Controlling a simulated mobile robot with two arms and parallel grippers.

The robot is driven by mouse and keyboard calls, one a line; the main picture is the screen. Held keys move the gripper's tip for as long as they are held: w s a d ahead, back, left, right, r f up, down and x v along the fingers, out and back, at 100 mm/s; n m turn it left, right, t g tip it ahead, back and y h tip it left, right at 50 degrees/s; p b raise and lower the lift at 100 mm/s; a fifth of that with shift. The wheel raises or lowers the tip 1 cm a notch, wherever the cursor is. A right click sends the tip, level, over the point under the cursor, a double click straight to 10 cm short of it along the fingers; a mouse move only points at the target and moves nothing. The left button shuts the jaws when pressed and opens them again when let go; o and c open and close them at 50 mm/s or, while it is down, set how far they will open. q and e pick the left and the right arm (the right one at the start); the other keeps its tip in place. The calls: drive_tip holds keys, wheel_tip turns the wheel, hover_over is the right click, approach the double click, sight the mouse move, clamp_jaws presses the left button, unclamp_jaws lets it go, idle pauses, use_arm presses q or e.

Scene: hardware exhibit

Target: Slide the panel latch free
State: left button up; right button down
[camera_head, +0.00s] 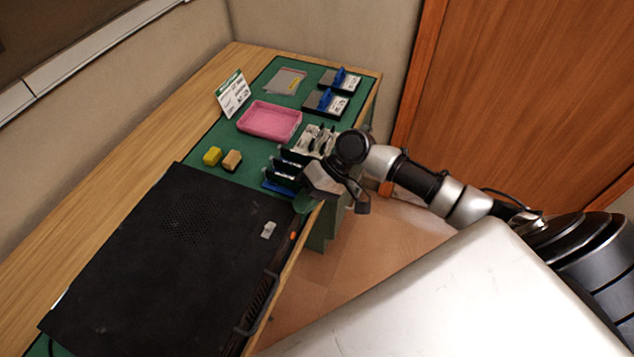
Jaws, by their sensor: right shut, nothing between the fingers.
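A large flat black metal case (150,255) lies on the table, with a perforated patch on its top. A small light tab (268,230) is on its top near the right edge. A small orange spot (293,236) and a dark handle (262,305) are on its right-hand side. I cannot tell which of these parts is the panel latch. My right gripper (316,193) is shut and empty beside the far right corner of the case; its fingertips are hard to make out, and I cannot tell whether they touch anything. My left gripper is not in view.
Dark upright holders (288,168) stand close to my right gripper. Beyond are a pink tray (268,121), a sign (233,94), black-and-blue units (326,103), and yellow (212,156) and tan (232,160) blocks. Open floor (365,245) lies right of the table.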

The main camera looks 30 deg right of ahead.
sight(271, 228)
drive_tip(key=a, duration=0.2)
drive_tip(key=a+f+p, duration=0.1)
drive_tip(key=a, duration=0.1)
drive_tip(key=shift+w+a, duration=0.1)
drive_tip(key=shift+a+f+p, duration=0.2)
drive_tip(key=shift+a+p, duration=0.2)
drive_tip(key=shift+a, duration=0.3)
drive_tip(key=shift+s+a+r+p, duration=0.1)
drive_tip(key=shift+s+a+p, duration=0.1)
drive_tip(key=shift+p, duration=0.15)
drive_tip(key=shift+s+a+p, duration=0.6)
drive_tip(key=shift+a+p, duration=0.05)
drive_tip(key=shift+a, duration=0.1)
drive_tip(key=shift+s+a, duration=0.1)
